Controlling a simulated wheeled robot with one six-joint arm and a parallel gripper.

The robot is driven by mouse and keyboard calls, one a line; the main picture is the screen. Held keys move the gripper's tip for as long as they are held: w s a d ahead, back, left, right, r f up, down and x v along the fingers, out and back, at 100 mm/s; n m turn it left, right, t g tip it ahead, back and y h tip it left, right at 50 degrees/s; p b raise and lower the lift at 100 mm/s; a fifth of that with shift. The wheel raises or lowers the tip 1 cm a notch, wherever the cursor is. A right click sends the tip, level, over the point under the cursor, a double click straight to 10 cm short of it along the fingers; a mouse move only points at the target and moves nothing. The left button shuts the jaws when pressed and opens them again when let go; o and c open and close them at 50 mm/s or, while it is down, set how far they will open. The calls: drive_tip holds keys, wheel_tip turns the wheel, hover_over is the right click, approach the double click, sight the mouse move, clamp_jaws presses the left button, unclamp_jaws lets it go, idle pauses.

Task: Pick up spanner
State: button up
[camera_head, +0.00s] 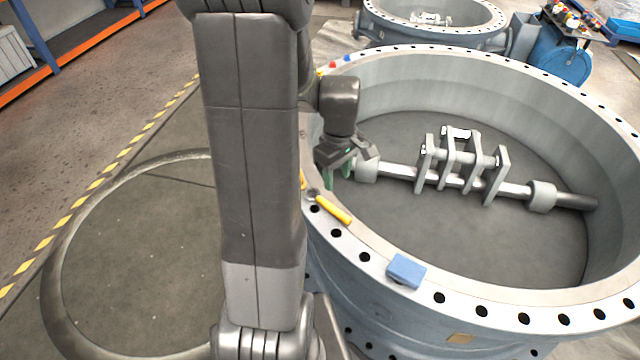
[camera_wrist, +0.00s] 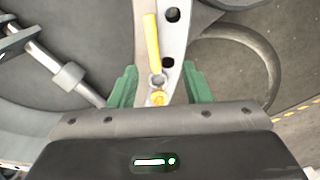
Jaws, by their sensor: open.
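A tool with a yellow handle (camera_head: 333,209) and a grey end, which looks like the spanner, lies on the flange rim of the large valve ring (camera_head: 365,232). In the wrist view its yellow handle (camera_wrist: 151,45) points away from my gripper, and its grey ring-like end (camera_wrist: 156,80) lies between the fingers in the picture. My gripper (camera_head: 338,176) is open and empty, with green fingers, near the rim at the grey end. In the wrist view the fingers (camera_wrist: 161,87) stand on either side of the rim. Their height above it is hard to tell.
A second small yellow piece (camera_wrist: 158,98) lies close to the grey end; my gripper partly hides it. A blue block (camera_head: 406,270) sits on the rim nearer the camera. A shaft with brackets (camera_head: 460,170) spans the ring's inside. Small coloured items (camera_head: 334,64) lie farther along the rim.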

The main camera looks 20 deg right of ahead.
drive_tip(key=w+d+f, duration=0.2)
hover_over(337, 210)
drive_tip(key=f, duration=0.4)
drive_tip(key=f+b, duration=0.1)
drive_tip(key=f, duration=0.1)
drive_tip(key=shift+d+f, duration=0.3)
drive_tip(key=shift+d, duration=0.1)
drive_tip(key=shift+a+f, duration=0.25)
drive_tip(key=shift+f, duration=1.4)
drive_tip(key=shift+a+f, duration=0.2)
drive_tip(key=shift+f, duration=1.45)
clamp_jaws()
